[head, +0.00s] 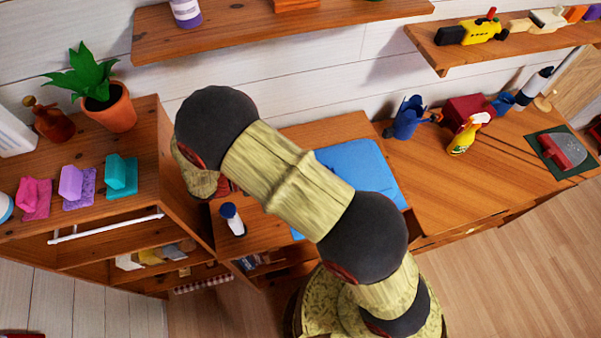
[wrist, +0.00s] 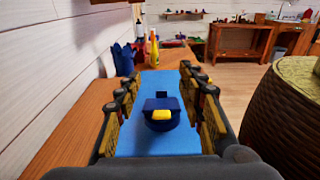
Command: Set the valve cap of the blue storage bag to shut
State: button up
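The blue storage bag (head: 362,165) lies flat on the wooden desk, partly hidden by my arm in the head view. In the wrist view, the bag (wrist: 150,148) fills the space ahead of and below my gripper (wrist: 159,80). The valve cap (wrist: 160,103) is dark blue and round, with a raised block and a yellow piece on its near side. My gripper is open, its fingers to the left and right of the cap in the picture, with a visible gap on each side. I cannot tell the cap's setting.
A dark-capped bottle (head: 232,219) stands left of the bag. A blue watering can (head: 408,117) and a yellow spray bottle (head: 464,136) stand on the right-hand surface. A shelf unit (head: 165,190) with a potted plant (head: 108,105) is at left. A white wall is behind.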

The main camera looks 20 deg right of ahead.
notch_tip(320, 180, up, 4)
jog(key=shift+f, duration=0.25)
